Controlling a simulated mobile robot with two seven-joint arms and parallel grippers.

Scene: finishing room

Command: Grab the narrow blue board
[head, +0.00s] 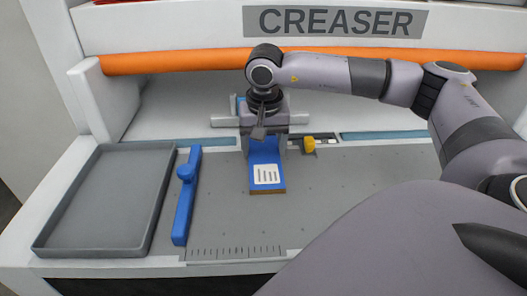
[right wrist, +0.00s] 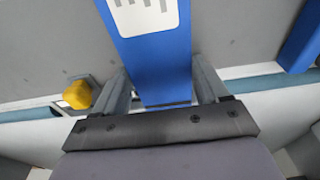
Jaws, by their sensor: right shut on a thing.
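The narrow blue board (head: 265,157) has a white label with dark bars on its face and a brown near edge. It is on or just over the grey bed of the creaser, near the middle. My right gripper (head: 267,140) is at its far end. In the right wrist view the board (right wrist: 152,60) runs between the two fingers of the right gripper (right wrist: 160,85), which is shut on it. I cannot tell whether the board touches the bed. My left gripper is not in view.
A blue bar with a knob (head: 183,205) lies on the grey bed (head: 350,195) left of the board. An empty grey tray (head: 105,248) is farther left. A yellow knob (head: 309,145) is close right of the gripper. An orange roller (head: 180,63) crosses behind.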

